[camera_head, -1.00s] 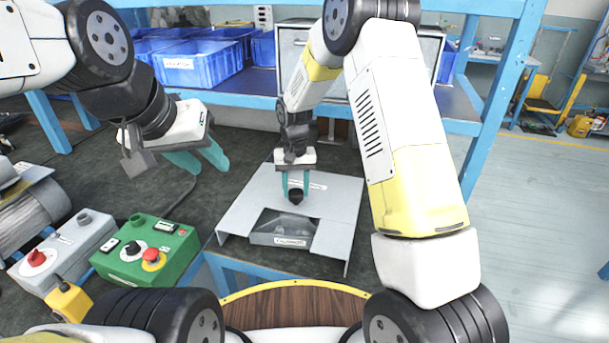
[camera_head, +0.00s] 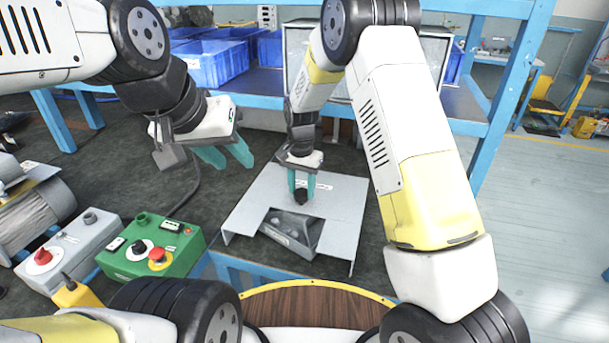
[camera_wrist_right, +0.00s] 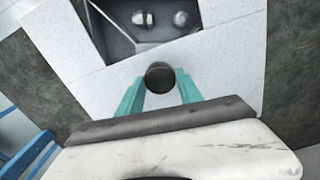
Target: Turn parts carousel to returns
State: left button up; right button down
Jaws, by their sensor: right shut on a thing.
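The parts carousel sits under a grey metal cover (camera_head: 345,200) on the bench, with a cut-out window at its front. Through the window a grey compartment (camera_head: 290,236) shows at an angle, its label too small to read. In the right wrist view the window shows dividing walls and a couple of rounded metal parts (camera_wrist_right: 181,19). My right gripper (camera_head: 301,190) is shut on the black knob (camera_wrist_right: 160,77) on top of the cover, behind the window. My left gripper (camera_head: 228,160) is open and empty, above the dark bench mat left of the cover.
A green control box (camera_head: 150,246) with a red button and a grey box (camera_head: 70,248) stand at the front left. A motor-like cylinder (camera_head: 35,210) lies at the far left. Blue bins (camera_head: 215,65) stand on the shelf behind. A blue post (camera_head: 510,90) rises at the right.

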jog(key=shift+m, duration=7.2)
jog(key=c, duration=0.8)
grip_release()
notch_tip(320, 180, up, 7)
jog(key=shift+f, duration=0.15)
jog(key=shift+r, duration=0.55)
